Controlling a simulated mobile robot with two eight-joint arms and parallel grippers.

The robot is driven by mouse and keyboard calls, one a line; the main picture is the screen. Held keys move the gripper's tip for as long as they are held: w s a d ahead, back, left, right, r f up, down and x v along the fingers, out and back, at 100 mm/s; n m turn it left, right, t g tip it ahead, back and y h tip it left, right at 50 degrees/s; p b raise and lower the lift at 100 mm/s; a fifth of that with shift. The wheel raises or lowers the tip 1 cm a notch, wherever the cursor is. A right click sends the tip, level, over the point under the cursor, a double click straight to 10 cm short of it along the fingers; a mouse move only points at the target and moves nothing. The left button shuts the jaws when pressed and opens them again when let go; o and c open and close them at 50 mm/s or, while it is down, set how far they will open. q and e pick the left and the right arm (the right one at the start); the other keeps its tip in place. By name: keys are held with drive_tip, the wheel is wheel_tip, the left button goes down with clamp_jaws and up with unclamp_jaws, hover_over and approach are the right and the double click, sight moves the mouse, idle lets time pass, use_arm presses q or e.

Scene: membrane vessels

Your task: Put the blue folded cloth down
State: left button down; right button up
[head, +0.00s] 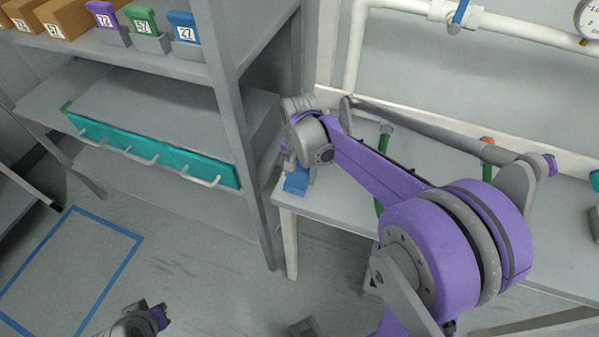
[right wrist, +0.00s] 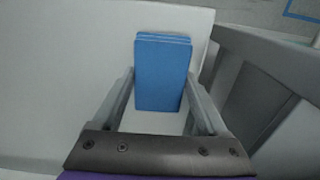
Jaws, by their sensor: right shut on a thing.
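The blue folded cloth (head: 297,180) is at the left end of the grey table (head: 340,207) in the head view. In the right wrist view the cloth (right wrist: 162,75) is a flat stacked rectangle between the two fingers. My right gripper (head: 290,163) is shut on it; the gripper also shows in the right wrist view (right wrist: 161,85). The pale tabletop shows behind the cloth; whether they touch I cannot tell. A part of my left arm (head: 146,320) shows at the bottom edge of the head view; its jaws cannot be made out.
A grey shelf rack (head: 235,130) stands close left of the table, with a teal bar (head: 150,150) on its lower shelf and numbered bins above. A blue floor outline (head: 110,270) is clear.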

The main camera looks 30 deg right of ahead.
sight(299, 175)
drive_tip(key=shift+f, duration=0.1)
drive_tip(key=o, duration=1)
drive_tip(key=shift+f, duration=0.1)
drive_tip(key=o, duration=0.3)
drive_tip(key=shift+o, duration=0.2)
drive_tip(key=shift+r, duration=0.2)
wheel_tip(299, 175, up, 12)
drive_tip(key=p, duration=0.1)
drive_tip(key=s+a+f+n+t, duration=0.2)
drive_tip(key=s+f+n, duration=0.3)
drive_tip(key=s, duration=0.3)
drive_tip(key=s+a+f+n+t, duration=0.3)
drive_tip(key=s+a+f+n, duration=0.1)
drive_tip(key=s, duration=0.4)
drive_tip(key=shift+a+f+n, duration=0.4)
drive_tip(key=shift+a+n, duration=0.05)
drive_tip(key=shift+n, duration=0.05)
drive_tip(key=shift+w, duration=0.1)
